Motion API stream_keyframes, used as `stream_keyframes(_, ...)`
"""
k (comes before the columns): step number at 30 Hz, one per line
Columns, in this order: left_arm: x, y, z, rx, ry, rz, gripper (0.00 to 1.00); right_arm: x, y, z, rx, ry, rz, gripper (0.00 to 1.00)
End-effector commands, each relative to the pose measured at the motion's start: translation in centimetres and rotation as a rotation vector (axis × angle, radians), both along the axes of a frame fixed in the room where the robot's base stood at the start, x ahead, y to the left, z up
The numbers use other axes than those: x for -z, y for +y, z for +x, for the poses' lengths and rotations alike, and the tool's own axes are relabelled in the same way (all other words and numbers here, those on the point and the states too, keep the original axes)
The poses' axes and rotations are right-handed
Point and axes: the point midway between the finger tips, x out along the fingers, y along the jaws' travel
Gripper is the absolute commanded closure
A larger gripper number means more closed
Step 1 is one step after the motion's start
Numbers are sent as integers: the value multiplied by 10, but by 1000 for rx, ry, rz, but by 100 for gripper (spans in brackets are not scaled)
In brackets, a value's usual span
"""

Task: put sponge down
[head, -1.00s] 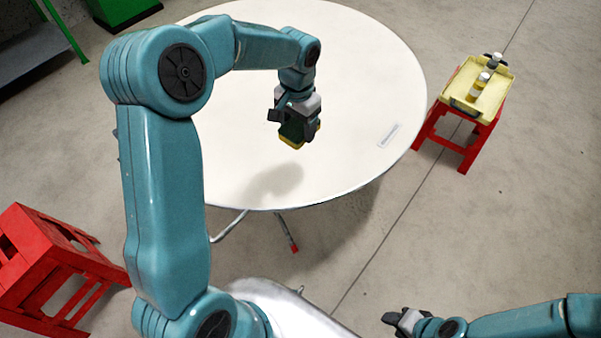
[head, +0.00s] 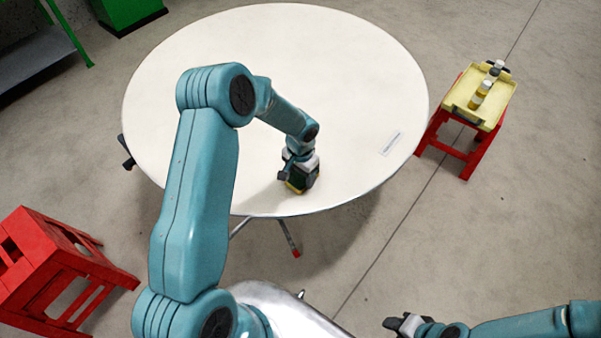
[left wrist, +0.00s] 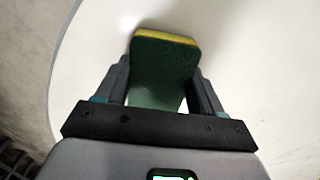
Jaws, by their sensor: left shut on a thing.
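The green and yellow sponge (head: 296,187) is between the fingers of my left gripper (head: 299,178), low over the near edge of the round white table (head: 250,80). In the left wrist view the sponge (left wrist: 163,65) shows its dark green face and yellow edge, and the fingers of my left gripper (left wrist: 163,90) are shut on it from both sides. I cannot tell whether the sponge touches the tabletop. My right gripper (head: 405,324) is at the bottom right, away from the table and sponge; whether it is open is unclear.
A red stool (head: 470,145) at the right bears a yellow tray (head: 462,95) with small bottles (head: 481,90). Another red stool (head: 60,270) stands at the lower left. A small white label (head: 391,143) lies on the table's right side. Most of the tabletop is clear.

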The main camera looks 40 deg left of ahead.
Motion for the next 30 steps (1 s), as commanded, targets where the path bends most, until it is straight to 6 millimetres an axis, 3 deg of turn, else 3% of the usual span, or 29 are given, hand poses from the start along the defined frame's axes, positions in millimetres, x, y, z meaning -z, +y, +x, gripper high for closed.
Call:
stream_keyframes(9, 5, 0, 0, 0, 0, 0, 57, 6, 0, 0, 0, 0, 0, 57)
stream_keyframes(10, 3, 0, 0, 0, 0, 0, 26, 5, 0, 0, 0, 0, 0, 57)
stream_keyframes(12, 3, 0, 0, 0, 0, 0, 7, 4, 0, 0, 0, 0, 0, 57)
stream_keyframes(24, -6, 0, 1, 0, -2, 1, 7, 0, 0, 0, 0, 0, 0, 57)
stream_keyframes(30, -48, 0, 1, -1, -5, 2, 7, 9, 0, 0, 0, 0, 0, 57)
